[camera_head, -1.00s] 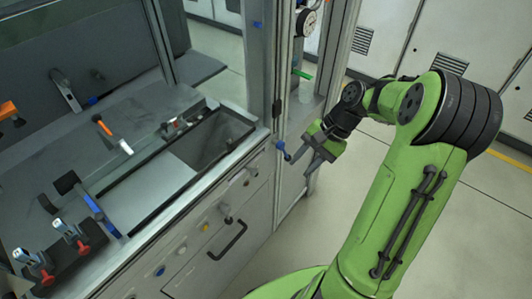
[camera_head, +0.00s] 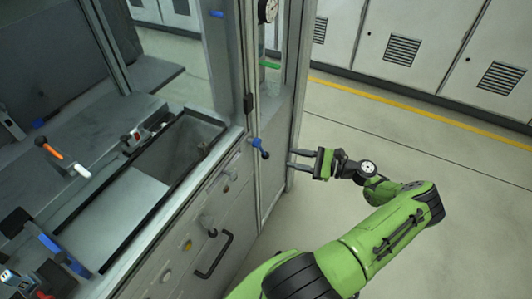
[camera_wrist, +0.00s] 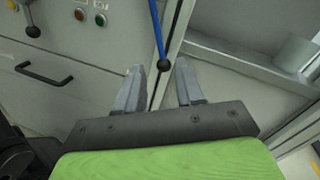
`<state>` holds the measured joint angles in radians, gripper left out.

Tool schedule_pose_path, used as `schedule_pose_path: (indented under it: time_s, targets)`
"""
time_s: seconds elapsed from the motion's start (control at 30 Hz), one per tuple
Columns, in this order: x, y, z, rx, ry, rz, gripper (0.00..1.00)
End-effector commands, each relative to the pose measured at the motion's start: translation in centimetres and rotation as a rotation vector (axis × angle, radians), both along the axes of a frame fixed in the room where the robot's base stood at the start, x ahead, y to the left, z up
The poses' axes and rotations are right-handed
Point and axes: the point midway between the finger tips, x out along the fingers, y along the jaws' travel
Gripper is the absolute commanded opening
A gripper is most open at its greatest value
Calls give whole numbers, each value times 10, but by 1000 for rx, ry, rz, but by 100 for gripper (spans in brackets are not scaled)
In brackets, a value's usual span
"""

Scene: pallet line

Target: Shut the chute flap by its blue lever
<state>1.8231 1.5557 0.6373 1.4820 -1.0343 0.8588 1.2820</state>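The blue lever (camera_head: 257,143) with a dark ball end sticks out from the cabinet's front edge, by the corner post. In the wrist view the blue lever (camera_wrist: 157,28) hangs down and its black ball lies between my fingertips in the picture. My gripper (camera_head: 291,159) is open and empty, its fingers pointing left at the lever. In the head view a small gap shows between the fingertips and the ball. The open gripper also shows in the wrist view (camera_wrist: 160,66). The chute opening (camera_head: 190,145) is a dark well in the worktop. A light grey plate (camera_head: 120,205) beside it may be the flap.
A corner post (camera_head: 286,110) and glazed panel stand right behind the lever. Below are a black drawer handle (camera_head: 213,256) and knobs on the cabinet front. Tools, including an orange-and-white one (camera_head: 62,159), lie on the worktop. The floor at right is clear.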

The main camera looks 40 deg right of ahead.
Motion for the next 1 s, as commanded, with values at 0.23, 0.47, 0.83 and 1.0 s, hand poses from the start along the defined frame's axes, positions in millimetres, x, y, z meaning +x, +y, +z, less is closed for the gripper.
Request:
schedule_pose_path:
  time_s: [0.23, 0.47, 0.83, 1.0]
  targets:
    - [53, 34, -2, 0, 1, 5, 37]
    - [79, 49, -1, -2, 1, 0, 37]
    - [81, 50, -1, -2, 1, 0, 22]
    - [81, 50, -1, -2, 1, 0, 0]
